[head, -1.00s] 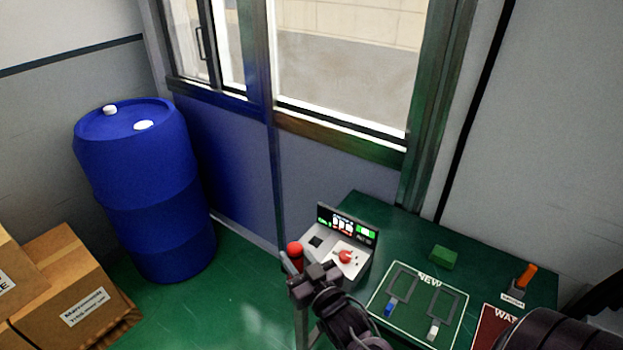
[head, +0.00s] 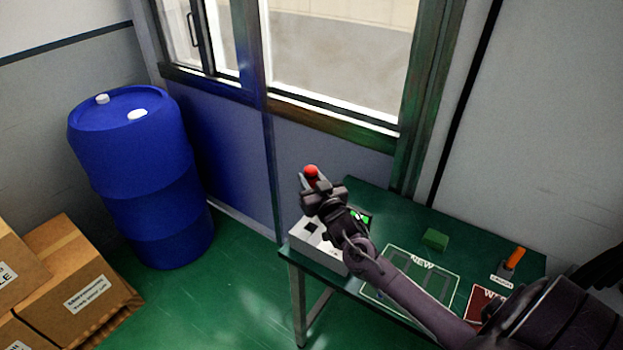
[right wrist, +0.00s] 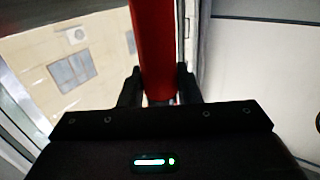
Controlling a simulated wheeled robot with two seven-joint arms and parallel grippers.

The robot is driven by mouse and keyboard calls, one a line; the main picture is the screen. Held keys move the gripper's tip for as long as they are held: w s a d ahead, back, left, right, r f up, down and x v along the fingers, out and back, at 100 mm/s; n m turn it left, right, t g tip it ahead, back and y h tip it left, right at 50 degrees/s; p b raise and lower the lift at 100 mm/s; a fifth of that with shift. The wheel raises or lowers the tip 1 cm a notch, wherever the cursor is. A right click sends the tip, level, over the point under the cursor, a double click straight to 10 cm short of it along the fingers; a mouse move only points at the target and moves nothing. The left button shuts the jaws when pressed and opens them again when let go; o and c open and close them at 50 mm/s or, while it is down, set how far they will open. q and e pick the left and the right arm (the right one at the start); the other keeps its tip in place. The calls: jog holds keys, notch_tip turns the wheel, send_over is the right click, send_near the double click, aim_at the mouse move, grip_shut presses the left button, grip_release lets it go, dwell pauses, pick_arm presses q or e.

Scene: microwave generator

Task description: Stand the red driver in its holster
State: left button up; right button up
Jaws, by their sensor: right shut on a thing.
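The red driver (head: 311,171) is between the fingers of my right gripper (head: 312,181), held up above the left end of the green table. In the head view only its rounded red top shows. In the right wrist view its red handle (right wrist: 152,50) runs up between the two dark fingers, which are shut on it. I cannot make out an empty holster for it; my arm hides part of the table. My left gripper is not in view.
A grey control box (head: 307,243) stands at the table's left end, partly behind my gripper. A green block (head: 435,239), the NEW mat (head: 400,262) and an orange-handled tool (head: 516,257) in a small labelled holder are further right. A blue barrel (head: 140,180) and boxes (head: 75,280) stand left.

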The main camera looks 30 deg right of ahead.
jog(key=shift+f+b, duration=1.8)
jog(key=shift+f, duration=0.3)
jog(key=shift+r, duration=0.15)
jog(key=shift+f, duration=0.2)
jog(key=shift+f+b, duration=1.6)
jog(key=shift+f, duration=1.1)
jog(key=shift+f+b, duration=0.35)
jog(key=shift+f, duration=0.15)
